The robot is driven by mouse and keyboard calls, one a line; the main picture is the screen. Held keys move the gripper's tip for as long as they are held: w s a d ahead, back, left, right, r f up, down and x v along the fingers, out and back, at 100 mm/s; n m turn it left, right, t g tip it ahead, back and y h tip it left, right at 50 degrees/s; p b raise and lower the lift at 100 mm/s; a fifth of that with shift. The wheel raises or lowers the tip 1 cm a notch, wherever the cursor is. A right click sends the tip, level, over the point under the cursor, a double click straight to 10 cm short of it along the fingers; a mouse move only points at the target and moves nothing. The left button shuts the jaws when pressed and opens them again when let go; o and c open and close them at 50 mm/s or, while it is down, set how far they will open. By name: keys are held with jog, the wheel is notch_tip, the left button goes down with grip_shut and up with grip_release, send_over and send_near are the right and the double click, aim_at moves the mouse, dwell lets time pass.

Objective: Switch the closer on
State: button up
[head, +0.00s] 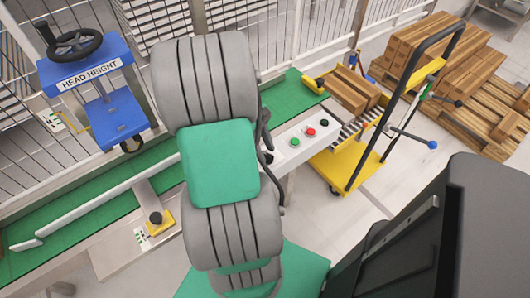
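A white control panel (300,140) stands right of my arm, with a green button (295,142), a red button (310,132) and a black knob (324,122). Another dark knob (268,157) sits at its left end, partly hidden by my arm. A black knob on a yellow plate (157,220) stands left of my arm, on the near side of the green belt. No readable label marks which control belongs to the closer. My large grey and green arm (217,165) fills the middle; I cannot make out my gripper.
A blue unit (95,78) labelled "HEAD HEIGHT" carries a black handwheel (75,44) over the green belt (80,235). A yellow cart (350,165) with brown cartons (352,90) stands at right. Pallets of wood (460,80) lie behind it. Wire fencing runs along the back.

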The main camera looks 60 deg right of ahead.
jog(key=shift+s+f, duration=0.1)
jog(key=shift+f, duration=0.2)
jog(key=shift+c, duration=0.3)
grip_shut()
